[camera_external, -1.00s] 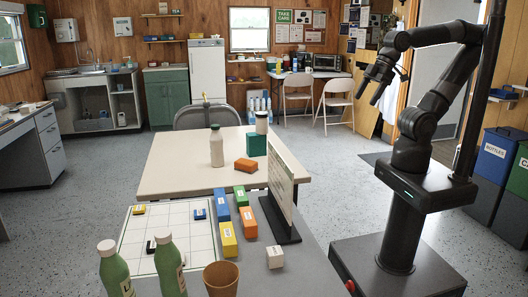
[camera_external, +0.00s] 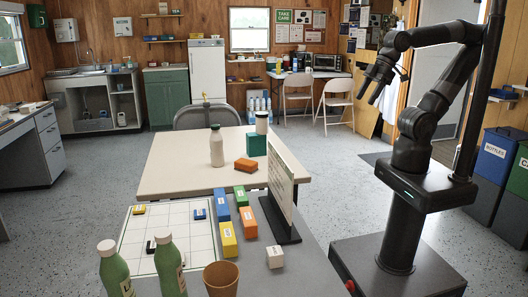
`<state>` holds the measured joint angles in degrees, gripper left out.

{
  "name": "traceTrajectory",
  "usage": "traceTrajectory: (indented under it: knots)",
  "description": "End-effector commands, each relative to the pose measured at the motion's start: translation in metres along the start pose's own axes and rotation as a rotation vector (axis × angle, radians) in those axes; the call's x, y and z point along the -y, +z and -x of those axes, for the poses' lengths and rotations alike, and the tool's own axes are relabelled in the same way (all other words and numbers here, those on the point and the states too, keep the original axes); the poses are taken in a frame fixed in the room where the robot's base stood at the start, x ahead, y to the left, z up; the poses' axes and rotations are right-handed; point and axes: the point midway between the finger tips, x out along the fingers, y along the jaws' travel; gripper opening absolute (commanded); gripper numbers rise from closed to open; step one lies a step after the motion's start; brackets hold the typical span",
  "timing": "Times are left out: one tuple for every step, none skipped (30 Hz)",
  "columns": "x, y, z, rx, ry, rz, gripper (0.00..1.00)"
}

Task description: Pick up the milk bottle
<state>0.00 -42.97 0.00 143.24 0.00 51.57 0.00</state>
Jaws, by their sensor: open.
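A white bottle with a dark cap (camera_external: 216,148), which looks like the milk bottle, stands upright on the cream table (camera_external: 165,178). A second white container with a dark lid (camera_external: 262,122) stands on or behind a teal box (camera_external: 256,145) at the table's back right. My gripper (camera_external: 372,94) is open and empty, raised in the air to the right of the table. It is well apart from both bottles and points down and left.
Near table: two green bottles (camera_external: 169,268), brown cup (camera_external: 221,279), white cube (camera_external: 275,257), coloured boxes (camera_external: 228,239) and a gridded board (camera_external: 185,222). An upright panel (camera_external: 283,190) stands between my arm and the boxes. An orange block (camera_external: 246,165) lies right of the white bottle.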

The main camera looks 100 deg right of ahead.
Motion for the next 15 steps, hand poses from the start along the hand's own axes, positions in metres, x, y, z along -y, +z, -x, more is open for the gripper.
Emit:
traceTrajectory:
  knots:
    - [0.0,0.0,0.0,0.0,0.0,0.0,0.61]
    - [0.0,0.0,0.0,0.0,0.0,0.0,0.61]
    - [0.0,0.0,0.0,0.0,0.0,0.0,0.61]
    - [0.0,0.0,0.0,0.0,0.0,0.0,0.61]
    - [0.0,0.0,0.0,0.0,0.0,0.0,0.61]
    - [0.0,-0.002,0.0,0.0,0.001,0.0,0.61]
    - [-0.001,-0.004,0.001,0.001,0.001,-0.001,0.61]
    - [-0.001,-0.007,0.001,0.001,0.003,-0.001,0.61]
    - [-0.002,-0.013,0.001,0.004,0.005,-0.002,0.61]
    - [-0.004,-0.019,0.002,0.006,0.007,-0.003,0.61]
    - [-0.005,-0.027,0.002,0.007,0.009,-0.004,0.61]
    - [-0.007,-0.039,0.003,0.01,0.013,-0.006,0.61]
    - [-0.01,-0.048,0.003,0.013,0.017,-0.008,0.61]
    - [-0.012,-0.059,0.002,0.016,0.02,-0.009,0.61]
    - [-0.016,-0.073,0.002,0.02,0.024,-0.01,0.61]
